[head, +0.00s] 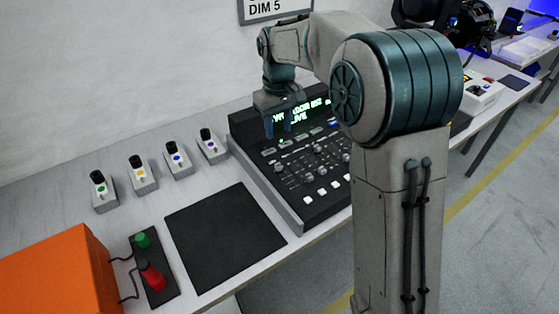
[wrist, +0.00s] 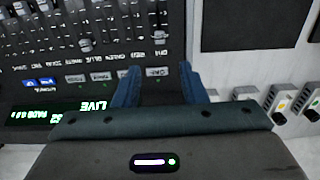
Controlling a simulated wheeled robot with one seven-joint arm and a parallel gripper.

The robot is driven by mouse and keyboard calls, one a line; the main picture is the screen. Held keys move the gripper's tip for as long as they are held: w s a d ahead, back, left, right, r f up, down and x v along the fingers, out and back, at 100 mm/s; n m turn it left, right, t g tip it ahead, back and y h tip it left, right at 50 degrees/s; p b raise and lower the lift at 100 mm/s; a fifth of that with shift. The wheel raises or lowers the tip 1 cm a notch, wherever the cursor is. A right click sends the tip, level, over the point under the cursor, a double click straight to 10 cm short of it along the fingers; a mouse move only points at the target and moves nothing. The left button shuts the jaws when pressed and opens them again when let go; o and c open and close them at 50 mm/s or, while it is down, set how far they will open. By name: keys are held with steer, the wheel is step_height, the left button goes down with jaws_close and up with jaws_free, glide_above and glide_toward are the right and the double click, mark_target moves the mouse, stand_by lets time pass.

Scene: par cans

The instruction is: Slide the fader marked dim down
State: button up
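The lighting console (head: 240,150) stands on the table, with a lit green-text display (head: 305,112) at its back. Its faders (head: 312,165) are in a row across the middle. In the wrist view the console is upside down; the rightmost fader column (wrist: 161,18) has a small label below it that appears to read DIM. My gripper (head: 278,130) hangs above the console's back left part. In the wrist view my gripper (wrist: 158,72) has its two blue fingers apart with nothing between them, a little short of that column.
Several small switch boxes (head: 143,178) stand left of the console. A black mat (head: 222,235), a red-and-green control box (head: 153,268) and an orange case (head: 62,272) lie nearer. A wall sign (head: 273,8) reads DIM 5. My arm hides the console's right part.

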mark_target(279, 165)
step_height(279, 165, down, 12)
steer(key=shift+f, duration=0.25)
jaws_close()
